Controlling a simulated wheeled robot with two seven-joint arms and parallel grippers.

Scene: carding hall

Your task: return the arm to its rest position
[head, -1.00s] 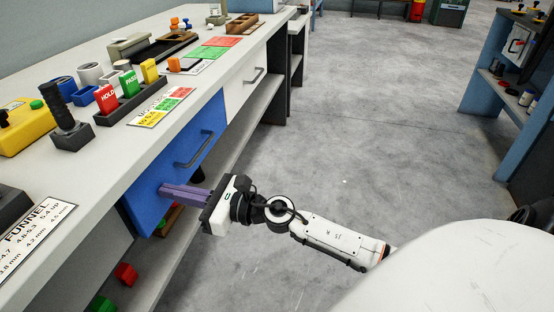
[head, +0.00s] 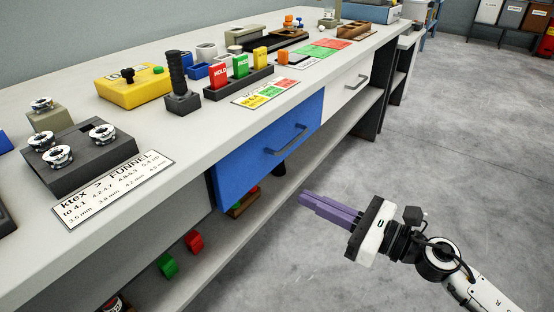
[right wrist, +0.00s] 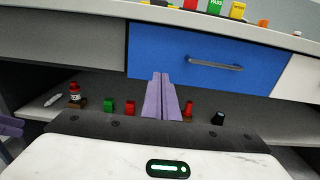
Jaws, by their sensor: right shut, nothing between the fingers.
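My right gripper (head: 306,202) has purple fingers, closed together with nothing between them. It hangs in the air in front of the bench, apart from the blue drawer (head: 250,165). In the right wrist view, the fingers (right wrist: 160,78) point at the shelf and the blue drawer front (right wrist: 165,55). The blue drawer looks closed, its dark handle (head: 287,140) free. At the left edge of the right wrist view, purple pieces (right wrist: 10,128) look like part of my left gripper; its jaws cannot be made out. The left gripper is not in the head view.
The bench top (head: 190,133) holds a dark block with metal funnels (head: 80,165), a black-handled tool (head: 180,85), a yellow box (head: 135,88) and coloured tags (head: 240,67). Red and green pieces (head: 168,266) lie on the lower shelf. The grey floor (head: 430,150) at right is clear.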

